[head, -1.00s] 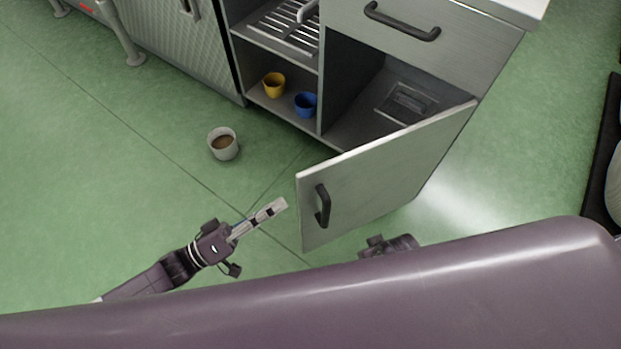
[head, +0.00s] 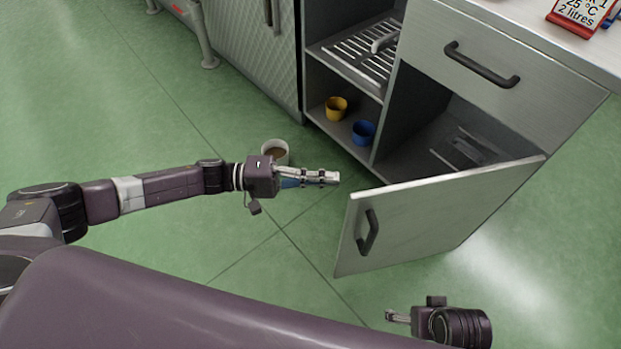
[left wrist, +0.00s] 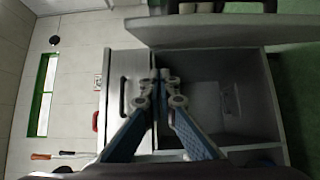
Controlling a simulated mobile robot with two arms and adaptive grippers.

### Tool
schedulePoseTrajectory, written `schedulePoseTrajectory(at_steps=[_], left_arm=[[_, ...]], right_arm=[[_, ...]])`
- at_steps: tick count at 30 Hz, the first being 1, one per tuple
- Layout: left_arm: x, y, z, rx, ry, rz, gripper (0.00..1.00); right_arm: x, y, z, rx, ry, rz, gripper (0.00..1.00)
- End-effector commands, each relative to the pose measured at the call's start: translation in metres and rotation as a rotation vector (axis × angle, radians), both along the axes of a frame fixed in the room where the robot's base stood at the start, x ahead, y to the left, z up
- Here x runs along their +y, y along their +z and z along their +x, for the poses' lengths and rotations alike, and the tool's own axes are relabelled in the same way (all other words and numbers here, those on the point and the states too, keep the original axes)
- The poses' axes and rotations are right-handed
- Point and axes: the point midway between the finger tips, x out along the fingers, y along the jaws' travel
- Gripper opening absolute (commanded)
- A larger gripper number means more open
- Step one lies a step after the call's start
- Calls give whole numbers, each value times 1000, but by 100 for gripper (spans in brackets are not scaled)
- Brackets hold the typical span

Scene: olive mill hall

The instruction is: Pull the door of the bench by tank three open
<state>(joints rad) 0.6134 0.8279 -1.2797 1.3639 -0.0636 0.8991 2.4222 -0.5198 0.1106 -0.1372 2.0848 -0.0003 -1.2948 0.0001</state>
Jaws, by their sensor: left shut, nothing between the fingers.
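The grey bench door (head: 440,210) stands swung well out from the bench, with a black bar handle (head: 367,233) on its outer face near the free edge. Its opening shows a dark compartment (head: 415,155). My left gripper (head: 330,178) is shut and empty, just left of the door's free upper corner; it appears apart from it. In the left wrist view the shut fingers (left wrist: 160,85) point at the bench front, and the door (left wrist: 230,30) spans the top. My right gripper (head: 398,317) is low in the head view, below the door; its jaws are too small to read.
A mug with brown contents (head: 274,151) stands on the floor, partly behind my left gripper. A yellow cup (head: 336,108) and a blue cup (head: 363,132) sit on the bench's open lower shelf. A closed drawer (head: 480,65) is above the door.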

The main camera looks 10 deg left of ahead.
Motion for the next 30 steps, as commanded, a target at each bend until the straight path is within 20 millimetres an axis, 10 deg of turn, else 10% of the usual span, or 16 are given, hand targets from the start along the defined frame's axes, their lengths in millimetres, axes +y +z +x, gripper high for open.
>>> schedulePoseTrajectory(at_steps=[5,13,30], left_arm=[[-39,1,7,-2,-3,-5,0],[-49,0,-25,1,0,0,0],[-55,0,-31,0,2,-1,0]], right_arm=[[0,9,1,-8,-1,1,84],[-1,8,1,-7,-3,0,84],[0,7,1,-7,0,0,84]])
